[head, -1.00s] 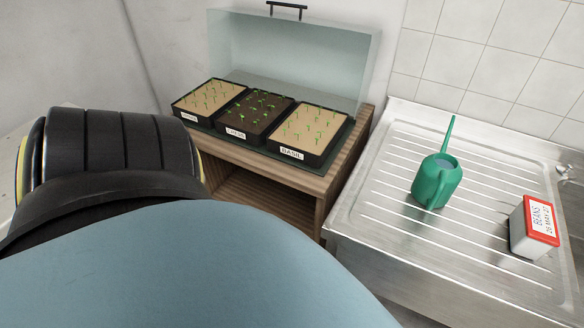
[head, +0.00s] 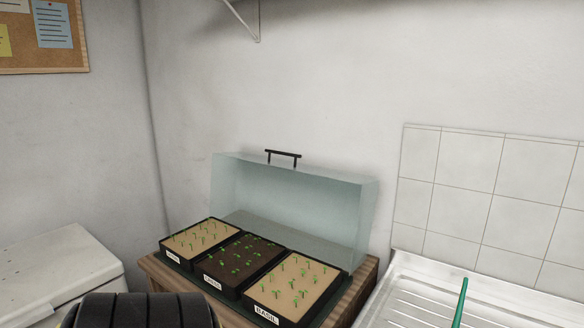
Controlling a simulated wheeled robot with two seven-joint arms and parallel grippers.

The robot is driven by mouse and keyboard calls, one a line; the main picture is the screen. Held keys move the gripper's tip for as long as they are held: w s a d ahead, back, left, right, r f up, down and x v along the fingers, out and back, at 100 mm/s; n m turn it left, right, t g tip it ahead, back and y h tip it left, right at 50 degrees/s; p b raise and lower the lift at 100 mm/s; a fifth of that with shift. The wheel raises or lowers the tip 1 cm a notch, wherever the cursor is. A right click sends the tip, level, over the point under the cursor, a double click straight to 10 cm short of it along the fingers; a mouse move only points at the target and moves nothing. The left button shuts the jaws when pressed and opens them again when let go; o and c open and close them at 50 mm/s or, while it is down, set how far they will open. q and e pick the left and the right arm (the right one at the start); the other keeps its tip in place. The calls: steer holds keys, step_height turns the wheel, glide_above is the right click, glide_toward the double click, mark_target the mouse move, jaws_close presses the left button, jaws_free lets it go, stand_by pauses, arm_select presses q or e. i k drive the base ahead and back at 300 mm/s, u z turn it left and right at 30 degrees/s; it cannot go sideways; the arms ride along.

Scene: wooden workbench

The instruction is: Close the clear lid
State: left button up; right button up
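The clear lid (head: 300,195) stands raised and open at the back of the seedling tray, against the wall side. Its dark handle (head: 283,154) is at the top edge. Three black seed trays with small green sprouts sit side by side in front of it: a left one with pale soil (head: 200,239), a middle one with dark soil (head: 241,257) and a right one labelled BASIL (head: 293,287). They rest in a dark green base on a wooden stand. Neither gripper shows; only a black ribbed part of my arm is at the bottom left.
The wooden stand (head: 362,289) is in the corner by the wall. A metal draining board (head: 405,290) is at the right, with a green watering can spout (head: 461,303) above it. A white box-like surface (head: 60,262) is at the left. A shelf bracket (head: 247,22) is overhead.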

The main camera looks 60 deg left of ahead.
mark_target(341, 176)
steer(key=u, duration=2.15)
